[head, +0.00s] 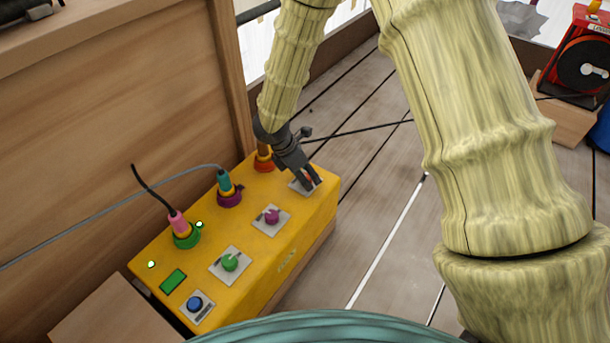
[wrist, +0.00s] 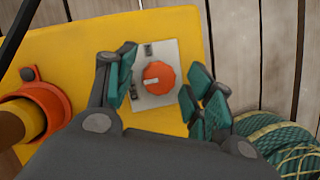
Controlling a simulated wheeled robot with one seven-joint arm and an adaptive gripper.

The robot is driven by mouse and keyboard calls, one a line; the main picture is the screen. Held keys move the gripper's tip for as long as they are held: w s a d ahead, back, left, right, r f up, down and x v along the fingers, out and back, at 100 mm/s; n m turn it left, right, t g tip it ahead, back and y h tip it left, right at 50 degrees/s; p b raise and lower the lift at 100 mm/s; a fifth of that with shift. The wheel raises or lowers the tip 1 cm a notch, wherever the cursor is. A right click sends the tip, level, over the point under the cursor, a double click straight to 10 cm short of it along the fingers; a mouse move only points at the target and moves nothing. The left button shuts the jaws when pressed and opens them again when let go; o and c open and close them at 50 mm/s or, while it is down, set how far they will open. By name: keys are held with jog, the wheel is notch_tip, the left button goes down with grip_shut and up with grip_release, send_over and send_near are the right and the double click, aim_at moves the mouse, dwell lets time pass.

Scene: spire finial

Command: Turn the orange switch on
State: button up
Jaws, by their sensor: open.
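The orange switch is a round orange-red knob (wrist: 158,75) on a pale square plate (wrist: 184,51), with a white pointer line on its face. The plate has small dark label marks at its upper edge and lower left. My gripper (wrist: 152,88) is open, with one finger on each side of the knob; I cannot tell whether they touch it. In the head view my gripper (head: 312,183) is over the far right end of the yellow box (head: 255,207), and its fingers hide most of the orange switch there.
A wooden panel (head: 120,110) rises behind. Plank floor lies right.

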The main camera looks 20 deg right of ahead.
jog(key=c, duration=1)
jog(key=shift+r+m+p, duration=0.2)
jog(key=shift+m+p, duration=0.1)
jog(key=shift+p, duration=0.5)
jog(key=m+p, duration=0.1)
jog(key=p, duration=0.2)
jog(key=shift+r+g, duration=0.15)
jog(key=shift+g, duration=0.25)
jog(key=m+g+p, duration=0.1)
jog(key=m+p, duration=0.1)
jog(key=p, duration=0.2)
jog(key=m+p, duration=0.3)
jog(key=p, duration=0.1)
jog(key=shift+g+y, duration=0.3)
jog(key=shift+g, duration=0.1)
jog(key=m+p, duration=0.2)
jog(key=m+g+y+p, duration=0.1)
jog(key=m+p, duration=0.2)
jog(key=shift+w+d+m+g, duration=0.1)
jog(key=shift+m+g, duration=0.2)
jog(key=m+y+p, duration=0.1)
jog(key=m, duration=0.1)
jog(key=m+p, duration=0.1)
jog(key=m+y+p, duration=0.1)
jog(key=m, duration=0.1)
jog(key=shift+f+m+g+y+p, duration=0.3)
jog(key=shift+f+g+p, duration=0.05)
jog(key=shift+g, duration=0.05)
